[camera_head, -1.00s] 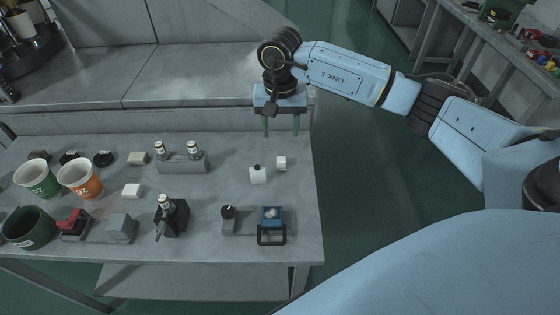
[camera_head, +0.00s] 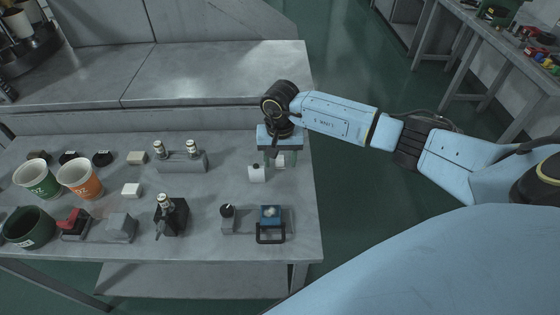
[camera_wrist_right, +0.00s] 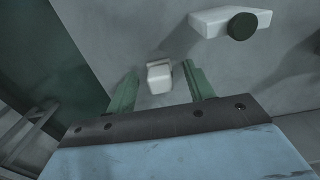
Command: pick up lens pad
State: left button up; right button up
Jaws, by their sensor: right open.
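A small white block (camera_head: 280,161), which I take to be the lens pad, stands on the table near its right edge. In the right wrist view the block (camera_wrist_right: 159,78) shows between the two green fingers. My right gripper (camera_head: 281,157) is open over it, with one finger on each side. Gaps show between the block and both fingers, so I see no grip on it. In the head view the fingers partly hide the block. My left gripper is in neither view.
Cups and small blocks fill the left side.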

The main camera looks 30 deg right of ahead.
aim_at(280, 157)
jog(key=c, duration=1)
notch_tip(280, 157, up, 10)
jog(key=shift+r, duration=0.1)
jog(key=shift+c, duration=0.2)
